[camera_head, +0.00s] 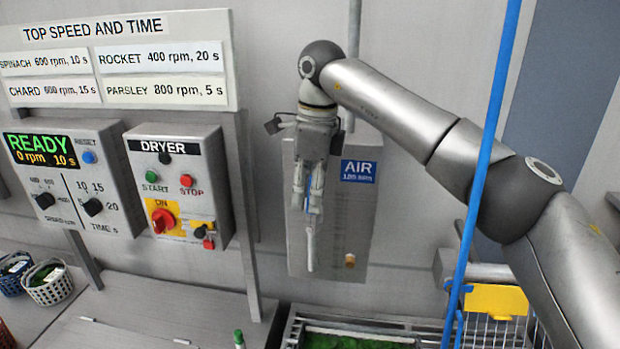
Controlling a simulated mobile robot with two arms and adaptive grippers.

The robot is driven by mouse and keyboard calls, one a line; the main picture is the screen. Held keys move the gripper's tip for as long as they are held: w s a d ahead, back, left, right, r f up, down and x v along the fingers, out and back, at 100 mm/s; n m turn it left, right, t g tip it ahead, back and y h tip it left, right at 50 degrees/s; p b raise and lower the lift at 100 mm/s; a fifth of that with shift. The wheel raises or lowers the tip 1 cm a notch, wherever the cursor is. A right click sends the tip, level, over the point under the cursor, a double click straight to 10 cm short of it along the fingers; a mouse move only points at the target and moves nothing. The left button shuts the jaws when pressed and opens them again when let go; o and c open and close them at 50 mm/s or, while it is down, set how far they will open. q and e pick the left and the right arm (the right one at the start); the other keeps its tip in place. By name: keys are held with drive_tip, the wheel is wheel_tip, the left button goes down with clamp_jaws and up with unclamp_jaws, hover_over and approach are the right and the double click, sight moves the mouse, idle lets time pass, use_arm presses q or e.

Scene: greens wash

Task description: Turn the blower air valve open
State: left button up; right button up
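The grey air panel (351,225) with a blue "AIR" label (358,171) is on the wall at the centre. My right gripper (308,209) is in front of its left part, fingers pointing down. Bits of blue show between the fingers, and a pale lever-like piece (310,250) hangs straight down just below the fingertips. It seems to be the valve handle, but the gripper hides its upper part. I cannot tell whether the fingers touch or grip it. My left gripper is not in view.
The dryer box (181,185) and the "READY" speed box (72,180) stand left of the panel. A blue pole (487,150) rises at the right, in front of my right arm. A crate with greens (345,341) is below; small baskets (49,286) sit at the lower left.

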drive_tip(key=r, duration=0.8)
drive_tip(key=d+r, duration=0.1)
drive_tip(key=r, duration=0.2)
drive_tip(key=shift+s+r, duration=0.15)
drive_tip(key=shift+r, duration=0.25)
drive_tip(key=shift+f, duration=0.1)
